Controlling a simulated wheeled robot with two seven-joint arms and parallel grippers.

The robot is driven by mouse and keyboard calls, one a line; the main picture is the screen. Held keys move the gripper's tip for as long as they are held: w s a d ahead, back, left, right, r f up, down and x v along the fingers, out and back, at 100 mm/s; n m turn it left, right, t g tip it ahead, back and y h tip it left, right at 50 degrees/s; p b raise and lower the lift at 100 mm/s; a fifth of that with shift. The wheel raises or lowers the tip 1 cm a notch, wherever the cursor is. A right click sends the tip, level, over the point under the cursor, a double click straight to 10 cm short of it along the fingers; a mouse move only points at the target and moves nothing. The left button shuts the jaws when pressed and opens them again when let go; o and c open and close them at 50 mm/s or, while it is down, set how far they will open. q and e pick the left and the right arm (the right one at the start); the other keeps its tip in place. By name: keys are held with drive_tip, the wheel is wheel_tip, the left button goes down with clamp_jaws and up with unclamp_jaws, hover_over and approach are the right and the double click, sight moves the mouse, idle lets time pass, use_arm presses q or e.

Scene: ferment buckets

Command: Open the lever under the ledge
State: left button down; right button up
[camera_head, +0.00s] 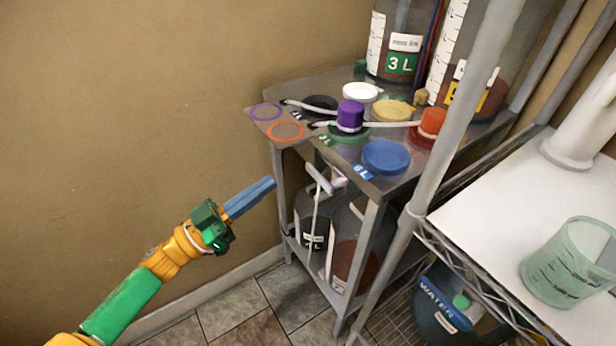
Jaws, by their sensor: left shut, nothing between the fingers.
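The lever (318,180) is a pale grey handle below the front edge of the steel table's ledge (310,138). A thin pale rod hangs below it toward the lower shelf. My left gripper (268,184) has blue fingers that are shut and empty. It points up and right, in the open space left of the table, and in the picture its tips are a little left of the lever. I see no contact between them. My right gripper is not in view.
Lids, a purple cap (350,115) and an orange cap (432,122) crowd the tabletop. A 3 L vessel (402,45) stands behind. Dark containers (350,262) sit on the lower shelf. A grey post (450,130) and a white shelf (500,215) with a green beaker (570,262) are right.

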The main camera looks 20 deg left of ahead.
use_arm(q)
drive_tip(key=shift+r, duration=0.1)
wheel_tip(320, 180, up, 3)
drive_tip(key=p, duration=0.2)
hover_over(322, 177)
drive_tip(key=a, duration=0.3)
drive_tip(key=f+b, duration=0.1)
drive_tip(key=f, duration=0.2)
drive_tip(key=shift+s+a+f, duration=0.1)
drive_tip(key=shift+s+f, duration=0.1)
drive_tip(key=shift+f, duration=0.25)
drive_tip(key=shift+n, duration=0.4)
